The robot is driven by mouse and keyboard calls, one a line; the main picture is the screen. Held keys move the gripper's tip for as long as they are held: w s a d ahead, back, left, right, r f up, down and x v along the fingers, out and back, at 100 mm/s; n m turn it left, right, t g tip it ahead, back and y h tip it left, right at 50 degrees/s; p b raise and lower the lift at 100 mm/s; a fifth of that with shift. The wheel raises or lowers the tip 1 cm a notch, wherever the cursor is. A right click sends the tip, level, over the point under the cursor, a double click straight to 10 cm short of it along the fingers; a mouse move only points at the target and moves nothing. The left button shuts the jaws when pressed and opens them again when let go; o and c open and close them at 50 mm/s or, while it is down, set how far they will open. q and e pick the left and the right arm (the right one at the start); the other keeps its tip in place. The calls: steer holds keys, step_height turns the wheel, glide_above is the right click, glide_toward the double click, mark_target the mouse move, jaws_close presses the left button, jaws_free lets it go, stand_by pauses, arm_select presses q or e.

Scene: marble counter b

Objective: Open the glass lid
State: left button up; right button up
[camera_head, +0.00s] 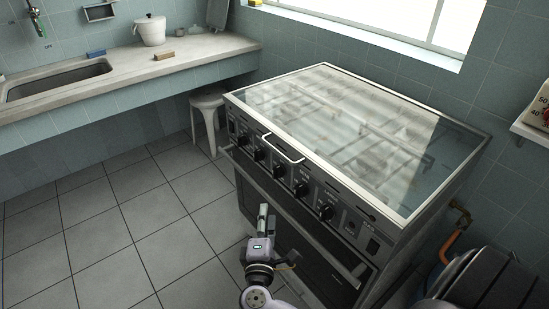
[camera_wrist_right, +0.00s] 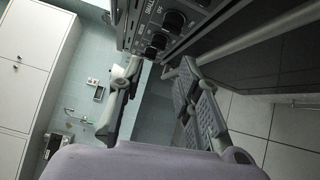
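The glass lid (camera_head: 345,125) lies flat and shut over the top of the stove (camera_head: 300,205), in a pale metal frame. A small pale handle (camera_head: 284,148) sits at its front edge, above the knobs. My right gripper (camera_head: 266,215) is in front of the stove's front panel, below and apart from the lid handle. In the right wrist view the right gripper (camera_wrist_right: 158,72) has its fingers spread, with nothing between them. The stove's knobs (camera_wrist_right: 164,30) show beyond its fingertips. The lid does not clearly show there. My left gripper is not in view.
A long oven door bar (camera_head: 300,222) runs across the stove's front, close to the right gripper. A counter with a sink (camera_head: 60,80) and a white pot (camera_head: 150,30) stands at left, a white stool (camera_head: 206,115) beside the stove. The tiled floor at left is clear.

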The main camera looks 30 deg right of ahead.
steer(key=m+t+h, duration=0.1)
steer(key=h, duration=0.1)
glide_toward(276, 150)
steer(key=p+x, duration=0.1)
steer(key=x, duration=0.5)
steer(key=p+x, duration=0.1)
steer(key=x, duration=0.3)
steer(key=shift+d+f+p, duration=0.1)
steer(key=shift+f+p, duration=0.2)
steer(key=shift+f, duration=0.05)
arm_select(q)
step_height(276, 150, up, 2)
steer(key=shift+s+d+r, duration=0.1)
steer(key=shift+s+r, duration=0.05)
arm_select(e)
steer(key=shift+c, duration=0.5)
jaws_close()
